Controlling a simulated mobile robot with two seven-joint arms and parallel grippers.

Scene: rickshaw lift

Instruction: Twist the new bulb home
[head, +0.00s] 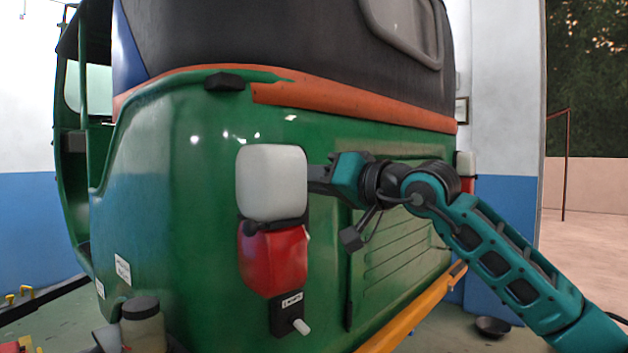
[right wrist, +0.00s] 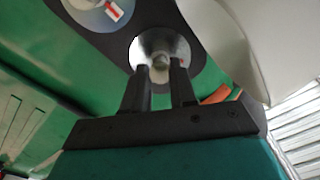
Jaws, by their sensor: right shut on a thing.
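My right gripper (right wrist: 160,80) is shut on the bulb (right wrist: 161,61), which shows as a small pale shape between the fingertips. The bulb sits at the middle of a round shiny reflector (right wrist: 178,48) in a dark lamp plate; how deep it sits I cannot tell. In the head view the tail lamp has a white lens (head: 271,182) above a red lens (head: 272,260). My right arm reaches in from the right, and its fingertips and the bulb are hidden behind the white lens. My left gripper is not in view.
The green rickshaw body (head: 210,240) fills the middle. A black box with a white peg (head: 300,326) is below the red lens. A yellow bumper (head: 412,320) runs low along the back. A jar-like container (head: 142,328) stands at the lower left. A dark bowl (head: 492,326) lies on the floor.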

